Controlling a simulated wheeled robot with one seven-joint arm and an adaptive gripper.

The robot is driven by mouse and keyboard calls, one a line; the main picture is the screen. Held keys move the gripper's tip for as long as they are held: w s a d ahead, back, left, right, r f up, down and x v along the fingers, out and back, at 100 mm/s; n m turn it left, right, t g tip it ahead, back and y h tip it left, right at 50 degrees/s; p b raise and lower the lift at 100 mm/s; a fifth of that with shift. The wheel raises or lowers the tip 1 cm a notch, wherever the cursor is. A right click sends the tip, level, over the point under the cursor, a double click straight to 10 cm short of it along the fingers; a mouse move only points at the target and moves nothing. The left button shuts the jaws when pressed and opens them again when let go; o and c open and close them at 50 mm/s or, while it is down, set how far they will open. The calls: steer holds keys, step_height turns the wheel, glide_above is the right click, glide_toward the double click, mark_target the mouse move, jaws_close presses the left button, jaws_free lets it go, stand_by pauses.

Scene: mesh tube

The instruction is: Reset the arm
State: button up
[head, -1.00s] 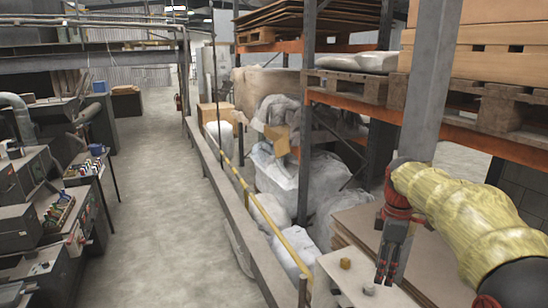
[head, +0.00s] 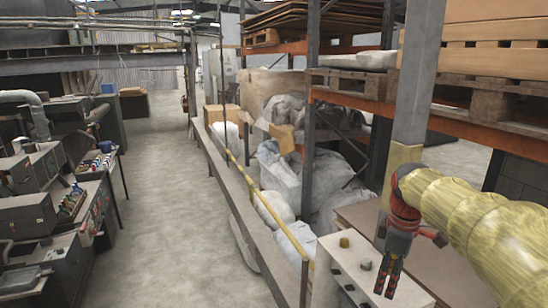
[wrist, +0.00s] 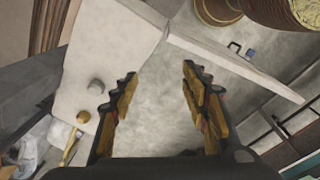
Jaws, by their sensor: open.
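My gripper (head: 388,276) hangs at the lower right of the head view, pointing down, at the end of my yellow-sleeved arm. It is beside a pale box-like panel (head: 350,262) with a brown knob (head: 344,242) and a light knob (head: 365,265) on top. In the wrist view my gripper (wrist: 158,95) shows two fingers spread well apart, with nothing between them but grey floor behind. The panel (wrist: 115,40) and its two knobs lie to the left of the fingers there.
A metal rack with wooden pallets (head: 345,80) stands behind my arm. White wrapped bundles (head: 285,170) lie beneath it. A yellow rail (head: 262,195) runs along the low ledge. The aisle floor (head: 165,220) is clear, with workbenches (head: 85,200) at the left.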

steer(key=s+a+f+m+t+b, duration=0.1)
steer(key=s+a+f+m+b, duration=0.2)
steer(key=s+f+b, duration=0.3)
steer(key=s+a+f+m+t+b, duration=0.2)
steer(key=s+a+f+m+b, duration=0.1)
steer(key=s+f+b, duration=0.3)
steer(key=s+a+f+m+t+b, duration=0.1)
steer(key=s+a+f+m+b, duration=0.2)
steer(key=s+f, duration=0.6)
steer(key=s+m+b, duration=0.2)
steer(key=b, duration=0.1)
steer(key=shift+s+f+m+t, duration=0.25)
steer(key=shift+f+m+t, duration=0.05)
steer(key=shift+t, duration=0.1)
steer(key=shift+c, duration=1.1)
